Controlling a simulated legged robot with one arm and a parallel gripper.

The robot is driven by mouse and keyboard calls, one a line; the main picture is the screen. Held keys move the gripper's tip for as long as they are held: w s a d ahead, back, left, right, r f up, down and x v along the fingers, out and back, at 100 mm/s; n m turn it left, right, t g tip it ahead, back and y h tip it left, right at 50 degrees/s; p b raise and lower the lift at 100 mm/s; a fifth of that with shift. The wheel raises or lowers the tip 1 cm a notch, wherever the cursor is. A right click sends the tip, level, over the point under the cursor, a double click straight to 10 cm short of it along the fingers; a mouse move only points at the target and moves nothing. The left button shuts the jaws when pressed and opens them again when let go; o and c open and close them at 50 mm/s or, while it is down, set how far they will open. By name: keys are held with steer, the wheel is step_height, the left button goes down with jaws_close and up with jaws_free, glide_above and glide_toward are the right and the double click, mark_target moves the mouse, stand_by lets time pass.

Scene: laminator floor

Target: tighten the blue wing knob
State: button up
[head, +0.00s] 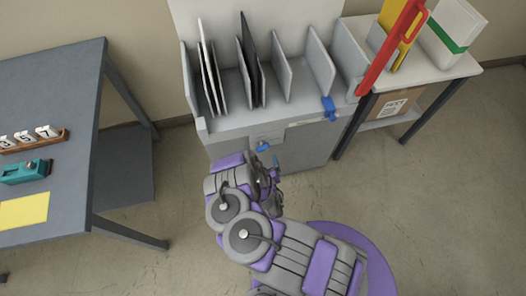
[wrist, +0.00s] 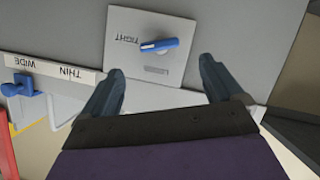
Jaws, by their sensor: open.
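The blue wing knob (wrist: 158,46) sits on a light plate (wrist: 140,70) on the front of the grey machine. The plate reads TIGHT, with a second, fainter word, and the lettering appears upside down in the wrist view. The knob's wing lies nearly level, tilted slightly, in that view. In the head view the knob (head: 262,147) shows on the machine's front, just beyond my gripper (head: 275,168). In the wrist view my gripper (wrist: 162,80) is open and empty. Its two fingers are spread to either side, with the knob beyond the gap between them, apart from both.
A second blue part (head: 329,108) sits at the machine's front right, near a THIN/WIDE strip (wrist: 50,68). Upright dividers and dark sheets (head: 250,65) stand on the machine. A red lever (head: 390,48) rises at right. A grey table (head: 60,90) stands left; floor between is clear.

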mark_target(263, 150)
steer(key=shift+b+x, duration=1.35)
steer(key=shift+x, duration=3.15)
steer(key=c, duration=1)
steer(key=shift+d, duration=0.1)
steer(key=shift+c, duration=0.2)
